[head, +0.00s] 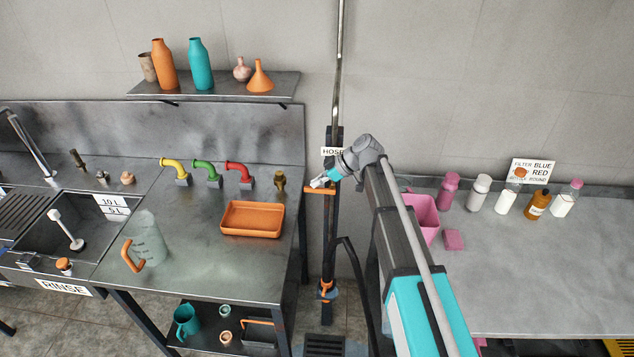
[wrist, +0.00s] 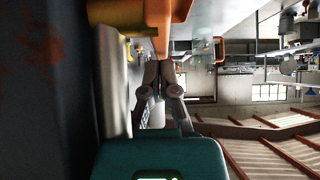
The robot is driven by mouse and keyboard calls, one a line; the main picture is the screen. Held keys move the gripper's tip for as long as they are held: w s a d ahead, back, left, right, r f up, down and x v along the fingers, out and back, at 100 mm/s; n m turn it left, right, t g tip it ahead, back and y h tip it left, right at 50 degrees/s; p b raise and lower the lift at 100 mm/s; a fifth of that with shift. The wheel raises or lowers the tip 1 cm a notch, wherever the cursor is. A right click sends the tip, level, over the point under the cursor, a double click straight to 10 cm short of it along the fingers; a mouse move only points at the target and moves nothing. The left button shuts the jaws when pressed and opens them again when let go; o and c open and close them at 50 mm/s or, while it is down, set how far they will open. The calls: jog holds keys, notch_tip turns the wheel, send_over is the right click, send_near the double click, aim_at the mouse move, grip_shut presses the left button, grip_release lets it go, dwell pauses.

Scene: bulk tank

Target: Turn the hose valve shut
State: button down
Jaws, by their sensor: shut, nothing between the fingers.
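The hose valve's orange lever (head: 320,190) shows in the head view on the dark upright post below the HOSE sign (head: 333,151). It lies about level and sticks out to the left. My gripper (head: 318,182) is right at the lever, just above it in this view. In the wrist view an orange part (wrist: 166,18) fills the top centre, just beyond my gripper's fingertips (wrist: 165,68). The fingers are together with nothing between them. I cannot tell whether they touch the lever. A yellowish part (wrist: 118,14) is beside the orange one. My wrist hides part of the post.
A steel table with an orange tray (head: 252,219) and a clear jug (head: 148,238) stands left of the post. A steel counter (head: 545,270) with a pink bin (head: 424,214) and several bottles is at right. A narrow gap with a floor drain (head: 324,345) lies between.

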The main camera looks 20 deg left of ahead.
aim_at(317, 188)
jog(key=shift+f+b, duration=0.6)
jog(key=shift+s, duration=0.15)
jog(key=shift+r, duration=0.15)
notch_tip(317, 188, up, 4)
jog(key=p, duration=0.4)
jog(key=shift+r, duration=0.1)
jog(key=shift+d+r+p, duration=0.1)
jog(key=shift+r+p, duration=0.25)
jog(key=shift+p, duration=0.2)
jog(key=p+v, duration=0.6)
jog(key=v, duration=0.3)
jog(key=shift+r, duration=0.2)
